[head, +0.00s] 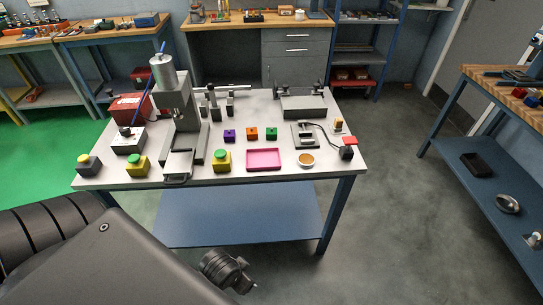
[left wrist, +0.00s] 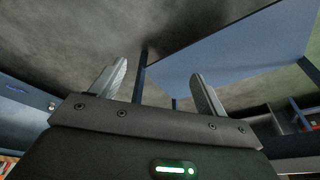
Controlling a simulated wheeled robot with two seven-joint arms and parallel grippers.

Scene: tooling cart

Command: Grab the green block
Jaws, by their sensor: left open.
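The green block (head: 271,134) sits on the white top of the cart table (head: 340,165), right of an orange block (head: 252,133) and a purple block (head: 229,135). A pink tray (head: 264,169) lies in front of them. My left gripper (left wrist: 158,78) shows in the left wrist view with its two fingers spread apart and nothing between them. That view shows floor and the blue lower shelf (left wrist: 230,50), not the green block. In the head view my dark arm fills the lower left, short of the table. My right gripper is not in view.
A grey press (head: 180,115) stands left of the blocks, with several yellow button boxes (head: 222,160) along the front. A grey fixture (head: 303,106) is behind, and a small device (head: 305,136) stands right. A round dish (head: 306,160) sits right of the tray.

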